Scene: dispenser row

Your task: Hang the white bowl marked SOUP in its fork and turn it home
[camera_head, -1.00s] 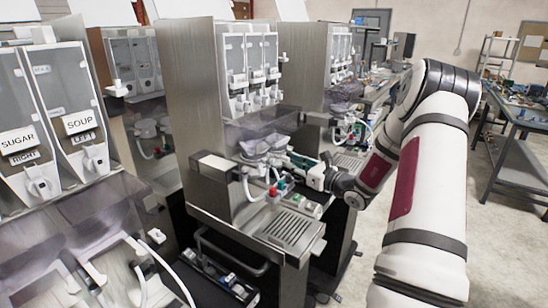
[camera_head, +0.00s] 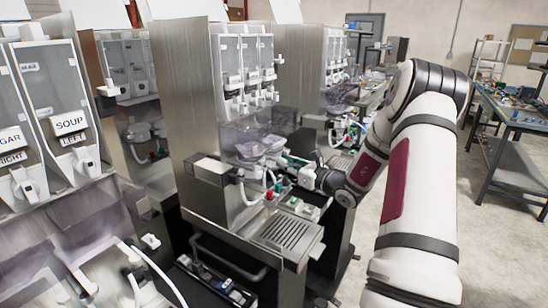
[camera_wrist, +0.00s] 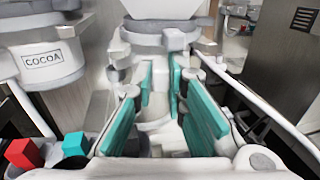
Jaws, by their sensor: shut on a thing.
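My gripper (camera_wrist: 163,115), with teal pads, reaches in under the middle dispenser. Its jaws are closed about a white part below a white bowl (camera_wrist: 165,8), which has a grey collar and is cut off at the top of the wrist view. No SOUP mark shows on that bowl. In the head view my gripper (camera_head: 297,168) is small, at the dispenser's front, and partly hides what it holds. Whether the bowl sits in its fork, and how far it is turned, I cannot tell.
A white bowl marked COCOA (camera_wrist: 42,62) hangs close on the left. A red block (camera_wrist: 24,153) and a green block (camera_wrist: 76,144) stand low at left. A canister labelled SOUP, LEFT (camera_head: 70,125) is on the nearest dispenser. A slotted drip tray (camera_head: 287,234) lies below my gripper.

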